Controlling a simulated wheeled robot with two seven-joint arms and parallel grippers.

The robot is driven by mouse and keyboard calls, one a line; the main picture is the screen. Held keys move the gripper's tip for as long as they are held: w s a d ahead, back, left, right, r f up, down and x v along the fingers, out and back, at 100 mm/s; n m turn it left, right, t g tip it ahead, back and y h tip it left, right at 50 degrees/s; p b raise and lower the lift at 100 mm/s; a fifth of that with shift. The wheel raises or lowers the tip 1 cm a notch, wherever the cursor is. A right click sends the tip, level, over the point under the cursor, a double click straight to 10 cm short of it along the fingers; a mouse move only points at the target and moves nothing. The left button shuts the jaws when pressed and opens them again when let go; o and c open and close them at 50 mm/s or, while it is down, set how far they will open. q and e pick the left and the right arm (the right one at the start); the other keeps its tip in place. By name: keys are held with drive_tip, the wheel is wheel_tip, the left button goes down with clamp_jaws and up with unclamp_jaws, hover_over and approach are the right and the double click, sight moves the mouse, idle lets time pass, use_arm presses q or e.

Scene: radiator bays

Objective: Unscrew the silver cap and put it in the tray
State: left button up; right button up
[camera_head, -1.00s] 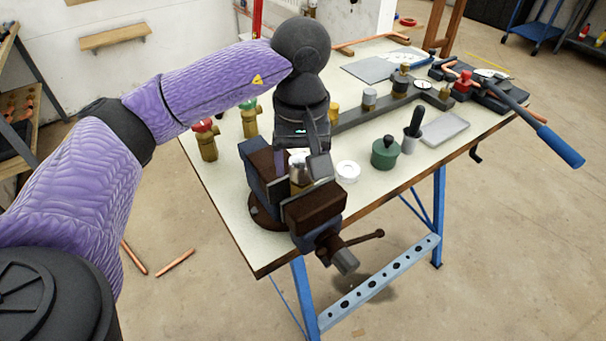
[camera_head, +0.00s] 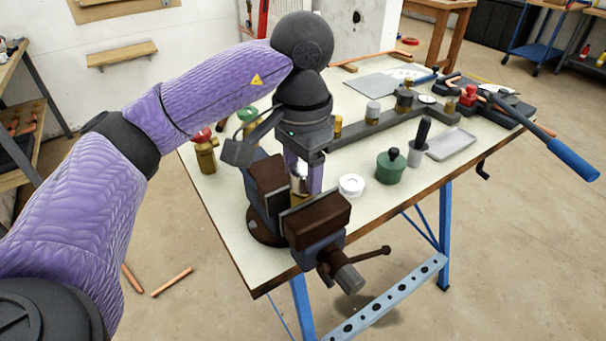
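The silver cap (camera_head: 299,185) sits low in the vise (camera_head: 318,214) at the front left corner of the workbench, on a brass part between the jaws. My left gripper (camera_head: 303,178) points straight down over the vise, its purple-padded fingers on either side of the cap. It looks shut on the cap, though the near jaw hides the lower part. A shallow grey tray (camera_head: 462,138) lies at the right of the bench, apart from the gripper, and looks empty. My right gripper is out of view.
A white tape roll (camera_head: 351,185), a green tin (camera_head: 390,168) and a pot with a dark handle (camera_head: 420,140) stand between vise and tray. A grey manifold bar (camera_head: 385,122) runs behind them. Red-topped (camera_head: 205,155) and green-topped valves stand left.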

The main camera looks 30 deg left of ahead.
use_arm(q)
clamp_jaws()
drive_tip(key=n, duration=0.2)
drive_tip(key=shift+r+n+p, duration=0.15)
drive_tip(key=shift+n+p, duration=0.15)
drive_tip(key=shift+p, duration=0.1)
drive_tip(key=n+p, duration=0.1)
drive_tip(key=n, duration=0.4)
drive_tip(key=shift+r+n, duration=0.1)
drive_tip(key=shift+n, duration=0.3)
drive_tip(key=n+p, duration=0.2)
drive_tip(key=n, duration=0.7)
drive_tip(key=n+p, duration=0.3)
drive_tip(key=n, duration=0.6)
drive_tip(key=shift+r, duration=0.1)
drive_tip(key=n, duration=0.3)
drive_tip(key=shift+p, duration=0.35)
drive_tip(key=shift+f+n, duration=0.25)
drive_tip(key=shift+n, duration=0.55)
drive_tip(key=shift+o, duration=1.7)
unclamp_jaws()
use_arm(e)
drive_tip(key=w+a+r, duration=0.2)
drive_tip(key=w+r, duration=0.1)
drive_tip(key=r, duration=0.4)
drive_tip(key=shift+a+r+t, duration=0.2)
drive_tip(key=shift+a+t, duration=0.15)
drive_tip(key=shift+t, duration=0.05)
